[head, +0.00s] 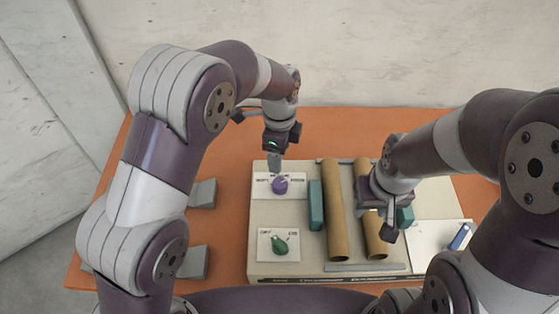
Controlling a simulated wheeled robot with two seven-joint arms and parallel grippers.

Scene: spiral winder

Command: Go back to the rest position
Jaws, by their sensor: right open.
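My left gripper (274,163) points down just above a purple knob (280,185) on a white label plate at the panel's left. Whether its fingers are apart does not show clearly, and I cannot tell if it touches the knob. My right gripper (390,220) is open and hangs over the right-hand cardboard tube (376,244), hiding part of it. I see nothing held in it. A second cardboard tube (335,215) lies parallel to the left. A green knob (279,245) sits below the purple one.
The cream machine panel (295,218) stands on an orange table (230,235). Teal blocks (316,205) flank the tubes. Grey blocks (203,194) lie left of the panel. A white sheet with a blue object (459,237) is at the right. A pale wall closes off the back.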

